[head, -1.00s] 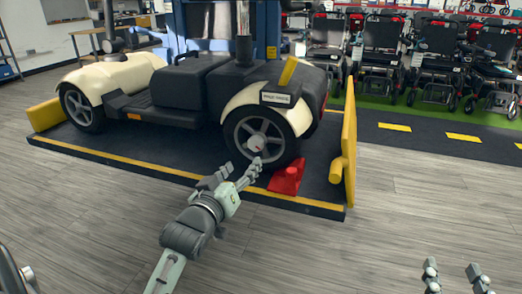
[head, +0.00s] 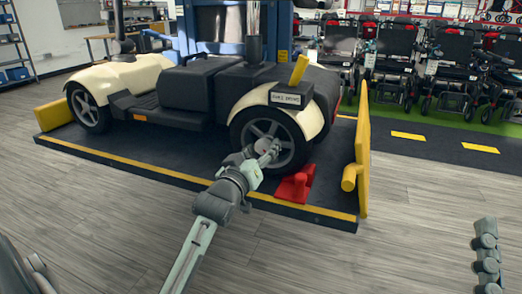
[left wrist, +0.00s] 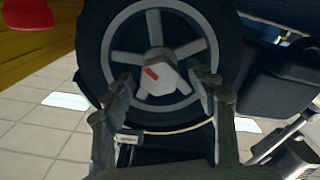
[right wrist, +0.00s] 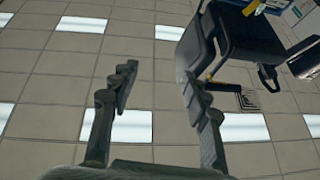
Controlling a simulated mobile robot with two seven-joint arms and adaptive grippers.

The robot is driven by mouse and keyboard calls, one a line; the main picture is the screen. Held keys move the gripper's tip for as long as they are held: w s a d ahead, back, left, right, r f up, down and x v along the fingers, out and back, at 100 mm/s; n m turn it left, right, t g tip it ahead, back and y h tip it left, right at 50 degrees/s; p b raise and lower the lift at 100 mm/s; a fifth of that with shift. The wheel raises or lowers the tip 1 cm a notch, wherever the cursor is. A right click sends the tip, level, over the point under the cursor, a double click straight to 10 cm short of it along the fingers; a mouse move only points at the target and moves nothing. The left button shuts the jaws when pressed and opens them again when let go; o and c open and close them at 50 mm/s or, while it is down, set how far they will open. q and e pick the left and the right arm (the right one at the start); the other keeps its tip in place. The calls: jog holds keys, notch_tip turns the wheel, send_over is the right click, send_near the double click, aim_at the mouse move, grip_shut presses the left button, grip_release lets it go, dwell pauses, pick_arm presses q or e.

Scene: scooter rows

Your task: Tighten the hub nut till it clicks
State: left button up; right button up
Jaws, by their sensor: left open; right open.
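The scooter's near front wheel (head: 277,165) has a grey spoked rim. In the left wrist view a pale hub nut (left wrist: 157,80) with a red mark sits at the wheel's centre. My left gripper (left wrist: 164,77) is open, with one finger on each side of the nut and a gap showing on both sides. In the head view my left gripper (head: 264,150) is at the hub and mostly hides the nut. My right gripper (head: 487,254) is at the lower right, far from the wheel. In the right wrist view it is open and empty (right wrist: 158,77).
The scooter stands on a dark platform (head: 190,167) with yellow edging. A yellow panel (head: 362,140) stands at the platform's right end. The wooden floor in front is clear. Scooter rows (head: 440,75) stand behind.

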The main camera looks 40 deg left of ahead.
pick_arm(q)
jog(key=shift+c, duration=0.6)
jog(key=c, duration=1)
jog(key=shift+c, duration=0.2)
